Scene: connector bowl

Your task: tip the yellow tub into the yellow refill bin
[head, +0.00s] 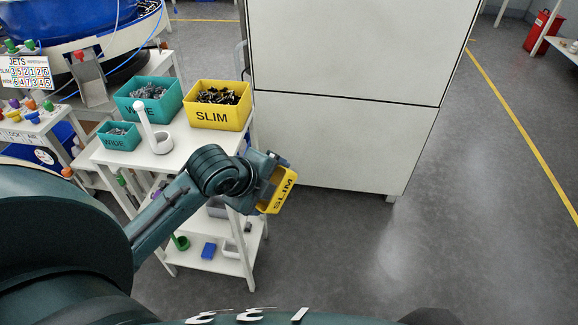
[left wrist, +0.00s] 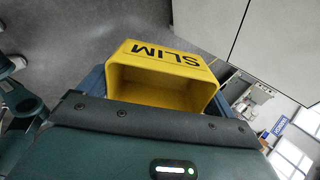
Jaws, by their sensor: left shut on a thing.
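My left gripper (head: 266,178) is shut on the yellow tub (head: 283,192), which is marked SLIM. It holds the tub in the air, tilted, to the right of the white cart. In the left wrist view the tub (left wrist: 160,58) has its open side towards the camera, and the inside that shows is bare yellow. The yellow refill bin (head: 212,117), also marked SLIM, stands on the cart's top at the back right and holds dark connectors. The tub is apart from the bin, in front of it and to its right. My right gripper is not in view.
Two teal WIDE containers, a large bin (head: 150,107) and a small tub (head: 120,138), stand left of the yellow bin. A white holder with an upright handle (head: 160,143) is on the cart top (head: 185,150). A tall white cabinet (head: 340,120) stands behind; floor is clear at right.

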